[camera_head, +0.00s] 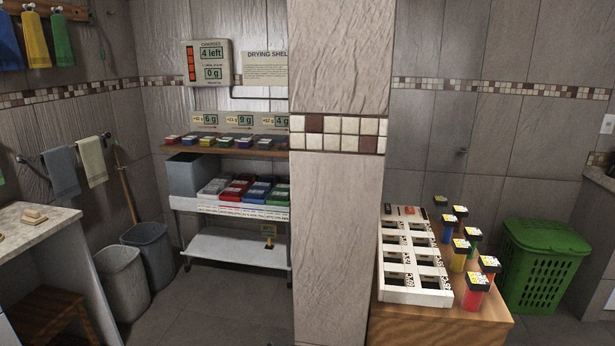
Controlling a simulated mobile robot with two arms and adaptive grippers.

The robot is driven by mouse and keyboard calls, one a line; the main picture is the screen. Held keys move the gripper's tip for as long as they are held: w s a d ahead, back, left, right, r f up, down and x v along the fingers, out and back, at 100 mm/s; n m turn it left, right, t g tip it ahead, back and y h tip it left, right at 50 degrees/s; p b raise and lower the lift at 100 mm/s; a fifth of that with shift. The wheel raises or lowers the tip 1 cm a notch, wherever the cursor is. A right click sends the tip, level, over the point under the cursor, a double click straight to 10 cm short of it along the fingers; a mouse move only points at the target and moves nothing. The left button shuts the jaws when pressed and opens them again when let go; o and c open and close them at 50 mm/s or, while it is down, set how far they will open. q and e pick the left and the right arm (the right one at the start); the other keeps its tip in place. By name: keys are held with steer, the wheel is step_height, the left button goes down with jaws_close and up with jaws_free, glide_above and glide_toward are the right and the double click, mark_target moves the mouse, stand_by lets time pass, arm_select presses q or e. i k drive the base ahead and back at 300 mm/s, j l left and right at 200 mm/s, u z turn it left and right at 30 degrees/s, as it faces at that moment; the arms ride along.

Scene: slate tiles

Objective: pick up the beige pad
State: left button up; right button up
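Neither of my grippers shows in the head view.
Two grey bins (122,278) stand beside the counter. A shelf rack (235,247) with coloured boxes stands behind. A tiled pillar (338,220) splits the view. Right of it, a wooden stand (395,325) holds a white rack (415,297) and coloured jars near a green basket (545,265).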

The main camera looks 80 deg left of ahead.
mark_target(32, 217)
steer(key=u, duration=4.3)
steer(key=i, duration=0.05)
